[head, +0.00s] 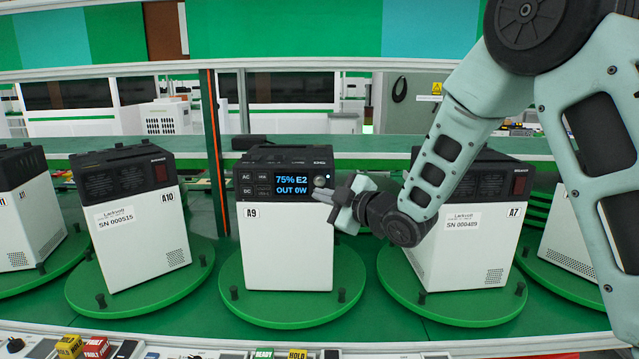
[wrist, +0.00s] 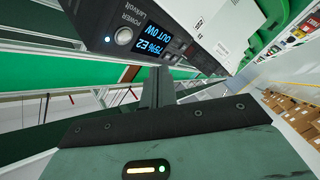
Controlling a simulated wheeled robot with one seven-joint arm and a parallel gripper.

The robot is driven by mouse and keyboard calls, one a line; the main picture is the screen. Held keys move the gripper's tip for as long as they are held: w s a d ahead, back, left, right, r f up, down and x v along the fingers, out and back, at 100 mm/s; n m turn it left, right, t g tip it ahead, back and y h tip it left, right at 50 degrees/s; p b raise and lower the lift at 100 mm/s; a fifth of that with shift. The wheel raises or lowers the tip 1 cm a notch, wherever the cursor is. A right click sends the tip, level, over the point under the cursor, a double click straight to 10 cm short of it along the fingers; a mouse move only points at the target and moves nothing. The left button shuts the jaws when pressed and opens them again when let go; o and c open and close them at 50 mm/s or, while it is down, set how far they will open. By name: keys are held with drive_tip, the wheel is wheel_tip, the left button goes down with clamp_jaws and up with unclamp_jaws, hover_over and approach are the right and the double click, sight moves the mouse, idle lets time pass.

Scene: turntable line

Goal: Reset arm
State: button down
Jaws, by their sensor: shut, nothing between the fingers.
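My arm (head: 445,150) reaches in from the upper right of the head view. My gripper (head: 325,202) is shut and empty, with its fingertips close in front of the unit A9 (head: 285,240), near its round power button (head: 320,182). Whether the tips touch the unit cannot be told. The display of A9 (head: 291,185) is lit and reads 75% E2, OUT 0W. In the wrist view the shut fingers (wrist: 158,85) point toward the unit's front, with the power button (wrist: 123,36) and lit display (wrist: 160,40) above them.
Units A10 (head: 140,240) and A7 (head: 465,240) stand on green turntables either side of A9's turntable (head: 290,305). A green post (head: 213,150) rises between A10 and A9. Tags and small parts (head: 85,346) line the front edge. Cartons (wrist: 290,115) show at the wrist view's right.

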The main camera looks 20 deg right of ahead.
drive_tip(key=s+a+f+m+g+h, duration=0.2)
drive_tip(key=s+a+f+g, duration=0.15)
drive_tip(key=s, duration=0.55)
drive_tip(key=s+a+f+m+g+h, duration=0.15)
drive_tip(key=s+g, duration=0.25)
drive_tip(key=s, duration=0.5)
drive_tip(key=s+a+f+m+g+h, duration=0.2)
drive_tip(key=s+a+f+m+g, duration=0.15)
drive_tip(key=s, duration=0.55)
drive_tip(key=s+d+g+h, duration=0.1)
drive_tip(key=s+g, duration=0.3)
drive_tip(key=s, duration=0.9)
drive_tip(key=shift+d+m+h, duration=0.4)
drive_tip(key=shift+h, duration=0.05)
